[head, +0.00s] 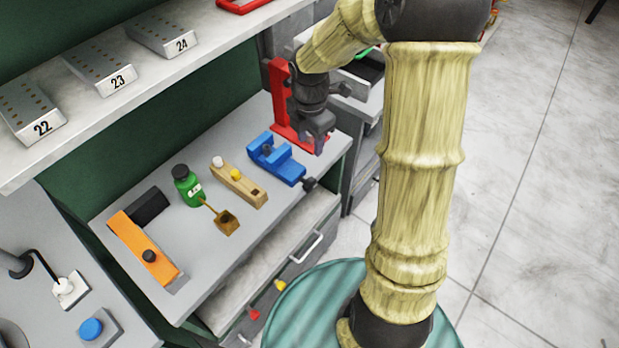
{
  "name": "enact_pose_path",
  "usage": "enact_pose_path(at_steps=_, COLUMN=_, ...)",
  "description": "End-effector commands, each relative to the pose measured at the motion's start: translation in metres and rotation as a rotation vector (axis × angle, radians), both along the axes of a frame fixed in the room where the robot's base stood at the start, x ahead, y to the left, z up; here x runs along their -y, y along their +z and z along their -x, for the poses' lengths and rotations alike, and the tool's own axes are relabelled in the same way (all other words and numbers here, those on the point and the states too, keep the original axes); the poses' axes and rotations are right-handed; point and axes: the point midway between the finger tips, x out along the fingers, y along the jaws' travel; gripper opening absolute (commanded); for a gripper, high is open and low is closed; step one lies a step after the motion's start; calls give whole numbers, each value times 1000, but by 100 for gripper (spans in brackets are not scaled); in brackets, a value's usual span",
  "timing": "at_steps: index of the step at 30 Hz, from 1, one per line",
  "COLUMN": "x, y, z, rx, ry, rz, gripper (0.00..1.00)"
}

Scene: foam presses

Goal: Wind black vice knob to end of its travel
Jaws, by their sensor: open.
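The blue vice (276,160) sits on the grey workbench, right of the wooden block. Its black knob (309,184) sticks out at the vice's lower right end, near the bench's front edge. My gripper (318,146) hangs above and to the right of the vice, in front of the red stand. It is open and apart from the knob. I cannot see anything between its fingers. How far the vice's screw is wound cannot be told from this view.
A red stand (277,92) rises behind my gripper. A wooden block with knobs (239,184), a green bottle (187,185) and an orange tool (146,249) stand left on the bench. A shelf with numbered blocks (101,68) overhangs the back. An open drawer (262,262) juts out below.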

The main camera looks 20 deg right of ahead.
Motion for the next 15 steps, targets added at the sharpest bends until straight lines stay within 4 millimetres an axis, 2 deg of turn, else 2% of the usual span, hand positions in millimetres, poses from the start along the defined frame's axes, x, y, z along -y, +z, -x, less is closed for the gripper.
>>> enact_pose_path(at_steps=3, x=1, y=-2, z=-9, rx=-11, ry=137, rz=-5, gripper=44)
enact_pose_path(at_steps=6, x=2, y=-2, z=-12, rx=-13, ry=184, rz=-5, gripper=44)
enact_pose_path(at_steps=15, x=2, y=-3, z=-12, rx=-14, ry=187, rz=-5, gripper=44)
